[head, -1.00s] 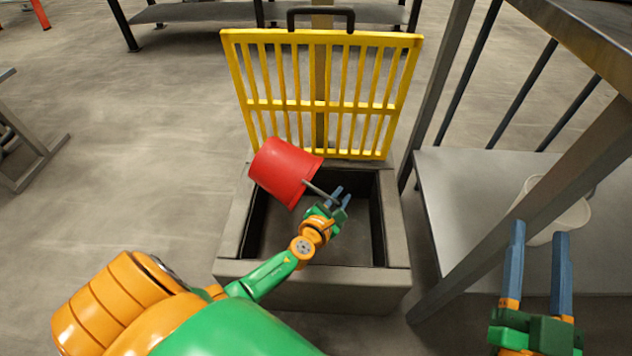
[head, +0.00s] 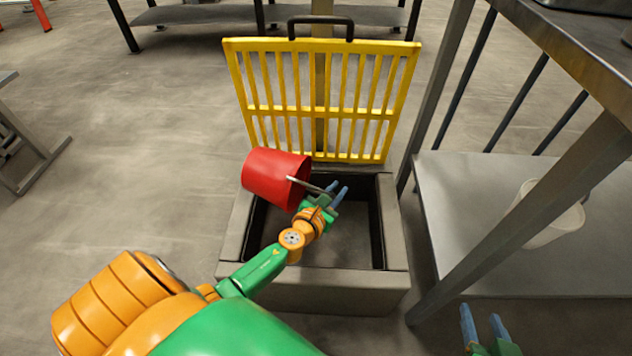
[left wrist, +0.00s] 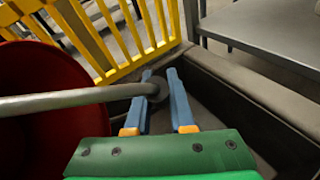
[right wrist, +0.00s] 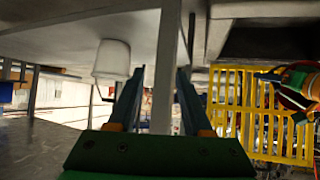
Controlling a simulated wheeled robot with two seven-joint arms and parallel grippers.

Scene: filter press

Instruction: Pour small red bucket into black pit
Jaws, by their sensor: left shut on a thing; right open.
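The small red bucket (head: 270,178) is tilted on its side above the left rear part of the black pit (head: 345,238), its mouth facing right. My left gripper (head: 335,197) is shut on the bucket's grey handle (head: 316,186); the handle (left wrist: 70,101) runs between the blue fingers in the left wrist view, with the red bucket wall (left wrist: 45,100) at the left. Any contents of the bucket cannot be made out. My right gripper (head: 485,325) is open and empty at the lower right, away from the pit.
The yellow grate (head: 320,100) stands raised at the pit's back edge. The pit's concrete rim (head: 310,288) surrounds the opening. A metal table with a lower shelf (head: 470,215) stands at the right, with a white bucket (head: 555,225) on that shelf, partly behind a leg.

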